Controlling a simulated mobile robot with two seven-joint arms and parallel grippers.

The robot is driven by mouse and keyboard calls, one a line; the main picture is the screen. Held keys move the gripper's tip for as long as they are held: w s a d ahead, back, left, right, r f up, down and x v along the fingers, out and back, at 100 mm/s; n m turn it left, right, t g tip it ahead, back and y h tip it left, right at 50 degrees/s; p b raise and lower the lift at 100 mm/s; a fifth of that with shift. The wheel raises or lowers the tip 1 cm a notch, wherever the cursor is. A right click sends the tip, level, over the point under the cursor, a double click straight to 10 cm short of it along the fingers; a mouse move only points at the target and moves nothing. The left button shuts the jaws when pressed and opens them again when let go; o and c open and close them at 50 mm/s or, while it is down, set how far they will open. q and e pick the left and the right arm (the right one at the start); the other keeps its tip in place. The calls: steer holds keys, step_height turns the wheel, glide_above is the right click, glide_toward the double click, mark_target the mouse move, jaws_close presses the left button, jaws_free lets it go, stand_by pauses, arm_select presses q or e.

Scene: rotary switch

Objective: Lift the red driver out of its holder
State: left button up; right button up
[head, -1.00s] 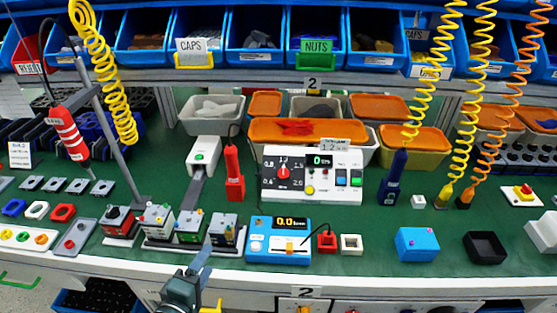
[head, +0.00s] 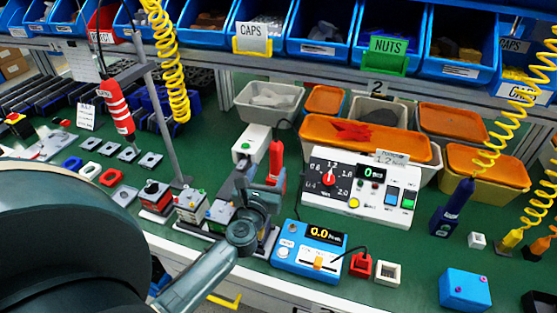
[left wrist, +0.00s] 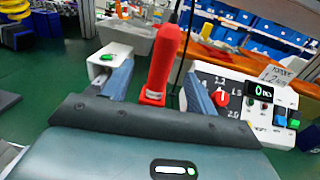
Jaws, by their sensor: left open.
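The red driver (head: 276,161) stands upright on the green bench, just left of the white torque unit. In the left wrist view the driver (left wrist: 163,60) is a tall red handle with its foot in a small red holder (left wrist: 152,97). My left gripper (head: 256,184) partly hides its lower part in the head view. In the left wrist view my left gripper (left wrist: 158,72) is open, with one finger on each side of the driver and gaps showing. My right gripper is not in view.
The white torque unit (head: 347,191) stands close to the right of the driver, and a white box with a green button (head: 249,144) to its left. A blue meter (head: 309,251) is in front. A striped red driver (head: 116,108) hangs at the left.

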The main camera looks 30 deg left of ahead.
mark_target(273, 160)
arm_select(q)
steer(key=x, duration=0.4)
steer(key=shift+w+r, duration=0.1)
steer(key=shift+w, duration=0.4)
steer(key=x, duration=0.4)
steer(key=shift+w, duration=0.2)
jaws_close()
